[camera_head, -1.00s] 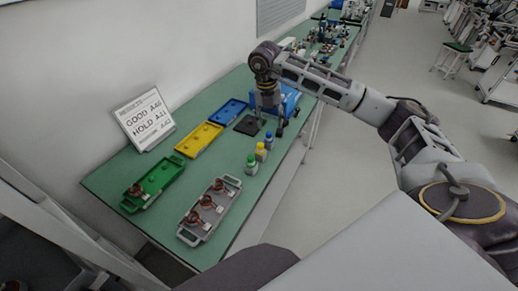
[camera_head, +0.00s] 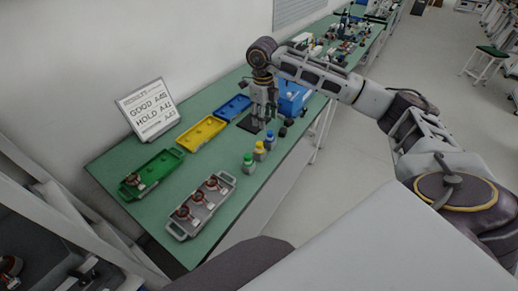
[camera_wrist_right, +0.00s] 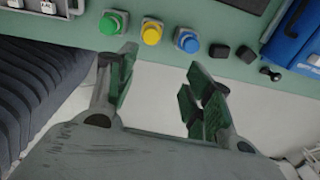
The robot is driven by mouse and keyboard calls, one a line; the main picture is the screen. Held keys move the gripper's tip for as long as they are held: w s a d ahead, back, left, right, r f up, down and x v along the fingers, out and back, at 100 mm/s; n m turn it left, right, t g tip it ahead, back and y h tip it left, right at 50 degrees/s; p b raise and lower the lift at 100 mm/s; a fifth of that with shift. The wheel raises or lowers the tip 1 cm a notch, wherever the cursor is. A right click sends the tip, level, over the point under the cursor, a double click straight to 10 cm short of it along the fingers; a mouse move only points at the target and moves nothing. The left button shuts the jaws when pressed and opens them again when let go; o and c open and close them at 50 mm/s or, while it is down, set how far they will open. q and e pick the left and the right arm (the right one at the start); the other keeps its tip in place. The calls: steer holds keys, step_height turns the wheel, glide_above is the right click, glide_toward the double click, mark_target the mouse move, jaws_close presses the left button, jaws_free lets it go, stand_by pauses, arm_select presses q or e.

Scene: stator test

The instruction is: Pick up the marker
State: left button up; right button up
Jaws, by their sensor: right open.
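I cannot tell which thing is the marker. My right gripper (camera_head: 262,119) points down over the table, behind the bottles in the head view. In the wrist view its fingers (camera_wrist_right: 162,65) are spread, with nothing between them. My left gripper is not in view.
A green tray (camera_head: 172,162), a yellow tray (camera_head: 203,132) and a blue tray (camera_head: 236,107) line the table's back. A grey tray (camera_head: 223,197) with copper-coloured parts lies in front. A blue box (camera_head: 293,98) and dark blocks (camera_wrist_right: 246,54) stand beyond the bottles.

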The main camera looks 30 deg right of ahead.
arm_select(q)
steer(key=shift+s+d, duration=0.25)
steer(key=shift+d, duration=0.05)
arm_select(e)
steer(key=n, duration=0.8)
steer(key=a+n, duration=0.1)
steer(key=n, duration=0.3)
steer(key=shift+w+y, duration=0.25)
steer(key=shift+y, duration=0.05)
steer(key=shift+f, duration=0.2)
glide_above(261, 143)
step_height(261, 143, down, 8)
steer(key=shift+w+r+p, duration=0.1)
steer(key=shift+r+p, duration=0.15)
steer(key=shift+p, duration=0.15)
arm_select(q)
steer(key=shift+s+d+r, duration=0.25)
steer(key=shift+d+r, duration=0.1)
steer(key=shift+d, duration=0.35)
arm_select(e)
steer(key=shift+f, duration=0.4)
steer(key=shift+f, duration=0.1)
